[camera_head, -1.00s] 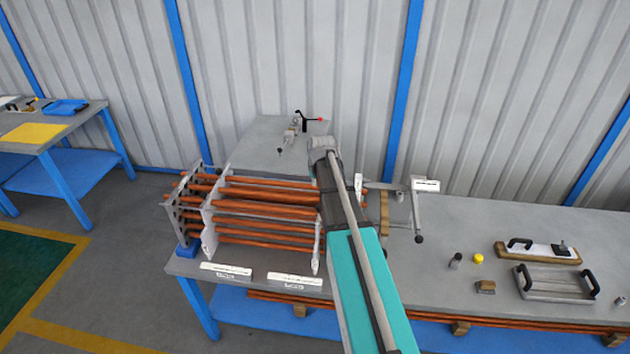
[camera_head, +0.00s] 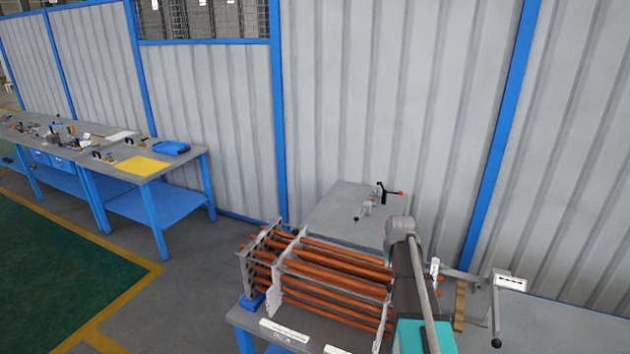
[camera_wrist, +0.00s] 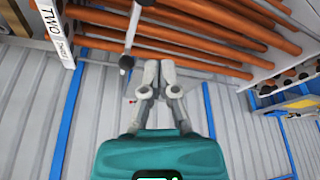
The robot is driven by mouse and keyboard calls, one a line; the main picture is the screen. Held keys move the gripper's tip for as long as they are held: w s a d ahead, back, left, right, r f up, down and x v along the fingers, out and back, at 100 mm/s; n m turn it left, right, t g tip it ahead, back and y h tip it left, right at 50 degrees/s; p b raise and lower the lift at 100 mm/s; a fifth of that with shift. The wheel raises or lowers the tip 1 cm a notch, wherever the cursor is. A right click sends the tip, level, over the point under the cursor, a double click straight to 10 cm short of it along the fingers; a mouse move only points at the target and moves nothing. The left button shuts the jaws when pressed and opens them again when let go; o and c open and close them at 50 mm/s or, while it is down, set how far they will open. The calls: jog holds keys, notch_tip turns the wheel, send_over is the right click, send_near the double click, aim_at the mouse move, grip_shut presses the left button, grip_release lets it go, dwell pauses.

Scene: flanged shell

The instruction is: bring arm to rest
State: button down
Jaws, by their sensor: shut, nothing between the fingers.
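My gripper (camera_wrist: 159,68) shows in the wrist view with its two grey fingers together and nothing between them. It is apart from the orange-brown tubes that cross the top of that view. In the head view my teal and grey arm reaches up from the bottom, in front of the right end of the tube bundle (camera_head: 340,262). I cannot make out my gripper in the head view; the arm hides part of the bench there.
A grey bench (camera_head: 345,205) carries the tubes, a red-tipped clamp (camera_head: 383,192) and a crank handle (camera_head: 497,315). A blue-legged table (camera_head: 185,178) with a yellow sheet (camera_head: 140,166) stands at the left. Clear floor (camera_head: 205,270) lies between table and bench.

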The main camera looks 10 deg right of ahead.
jog(key=s+a+f+n+g+b, duration=0.1)
jog(key=s+a+f+b, duration=0.6)
jog(key=s+a, duration=0.3)
jog(key=s+a+f+n+g+b, duration=0.1)
jog(key=s+a+f+g+b, duration=0.1)
jog(key=s+a+f+b, duration=0.5)
jog(key=s+a+f, duration=0.2)
jog(key=s+a, duration=0.1)
jog(key=shift+s+g+y, duration=0.25)
jog(key=shift+g+y, duration=0.05)
dwell(0.7)
